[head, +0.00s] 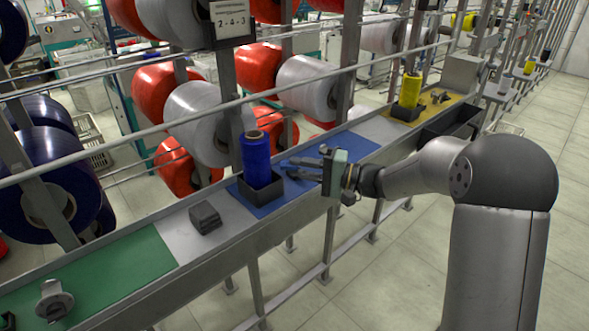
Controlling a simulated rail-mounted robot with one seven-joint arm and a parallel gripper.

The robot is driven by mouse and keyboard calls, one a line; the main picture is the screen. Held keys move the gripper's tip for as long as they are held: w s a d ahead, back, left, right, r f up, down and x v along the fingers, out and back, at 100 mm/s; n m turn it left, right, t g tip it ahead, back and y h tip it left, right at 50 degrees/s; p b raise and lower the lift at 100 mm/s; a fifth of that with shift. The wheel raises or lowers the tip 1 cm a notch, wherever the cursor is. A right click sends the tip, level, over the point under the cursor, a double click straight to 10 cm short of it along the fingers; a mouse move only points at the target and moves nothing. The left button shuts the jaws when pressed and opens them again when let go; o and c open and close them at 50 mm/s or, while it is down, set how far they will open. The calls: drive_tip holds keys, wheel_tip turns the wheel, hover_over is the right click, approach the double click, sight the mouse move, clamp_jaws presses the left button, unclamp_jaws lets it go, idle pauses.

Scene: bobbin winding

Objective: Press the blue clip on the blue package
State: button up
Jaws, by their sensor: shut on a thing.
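The blue package (256,152), a tall blue spool, stands upright in a dark square holder (262,190) on the blue mat. My gripper (298,168) is just right of it, low over the mat, with its fingers pointing left toward the package. The fingers are shut on a small blue piece, which looks like the blue clip (287,164). It is close to the package's right side; whether it touches the package cannot be told. The fingers and the clip are too small to separate clearly.
A dark grey block stack (205,218) lies left of the holder. A green mat (110,277) with a metal part (53,298) is at front left. A yellow spool (410,90) stands on a yellow mat at the back right. A rail (215,110) runs behind the bench.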

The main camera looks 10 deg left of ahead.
drive_tip(key=shift+w+d+b, duration=0.2)
drive_tip(key=shift+d+b, duration=0.2)
drive_tip(key=shift+d, duration=1.45)
